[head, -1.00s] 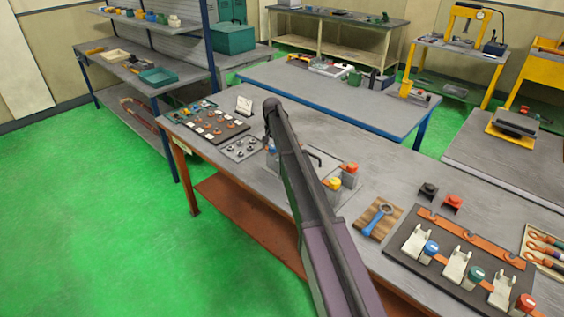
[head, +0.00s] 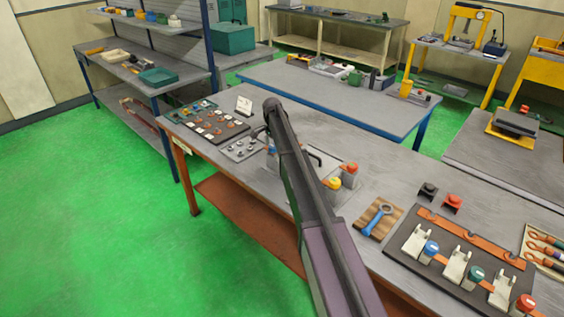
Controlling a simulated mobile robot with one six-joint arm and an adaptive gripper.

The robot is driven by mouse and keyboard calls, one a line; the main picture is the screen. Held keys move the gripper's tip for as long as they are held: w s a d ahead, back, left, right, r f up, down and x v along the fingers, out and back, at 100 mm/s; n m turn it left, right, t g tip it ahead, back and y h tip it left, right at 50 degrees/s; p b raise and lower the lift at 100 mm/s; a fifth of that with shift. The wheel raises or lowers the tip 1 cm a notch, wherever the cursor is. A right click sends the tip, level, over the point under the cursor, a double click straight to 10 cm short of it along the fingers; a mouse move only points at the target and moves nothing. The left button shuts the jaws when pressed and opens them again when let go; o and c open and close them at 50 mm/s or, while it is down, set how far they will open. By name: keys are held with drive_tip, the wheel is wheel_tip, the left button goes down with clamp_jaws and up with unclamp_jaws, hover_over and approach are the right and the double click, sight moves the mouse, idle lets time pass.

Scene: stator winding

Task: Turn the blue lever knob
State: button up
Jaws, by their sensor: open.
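A small blue part (head: 271,148) shows at the left edge of my arm, near its far end. It stands on the workbench close to a yellow knob (head: 333,183) and an orange-red knob (head: 350,168). My arm covers most of it. Another blue knob (head: 431,248) sits on the dark board at the lower right, beside a white block; the view does not settle which blue one is the lever knob. My gripper (head: 264,134) is a small dark shape by the arm's far end, over the bench and close to the first blue part. Contact cannot be told.
The workbench (head: 400,170) also carries a tray of small parts (head: 215,122), a grey plate with round pieces (head: 241,148), a white card (head: 244,105) and a blue wrench (head: 377,219) on a wooden block. A blue-edged table (head: 330,93) stands behind. Green floor is clear at left.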

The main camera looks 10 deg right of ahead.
sight(273, 146)
drive_tip(key=m, duration=1.6)
drive_tip(key=shift+r+m, duration=0.15)
drive_tip(key=shift+m, duration=0.15)
wheel_tip(273, 146, up, 14)
drive_tip(key=p, duration=1.4)
drive_tip(key=s+f+n+b, duration=0.4)
drive_tip(key=s+n, duration=0.2)
drive_tip(key=s, duration=0.3)
drive_tip(key=s+f+n+b, duration=0.3)
drive_tip(key=s+n, duration=0.3)
drive_tip(key=s, duration=0.3)
drive_tip(key=shift+s+f+b, duration=0.3)
drive_tip(key=shift+f+b, duration=0.1)
drive_tip(key=shift+f, duration=0.15)
drive_tip(key=shift+d, duration=0.1)
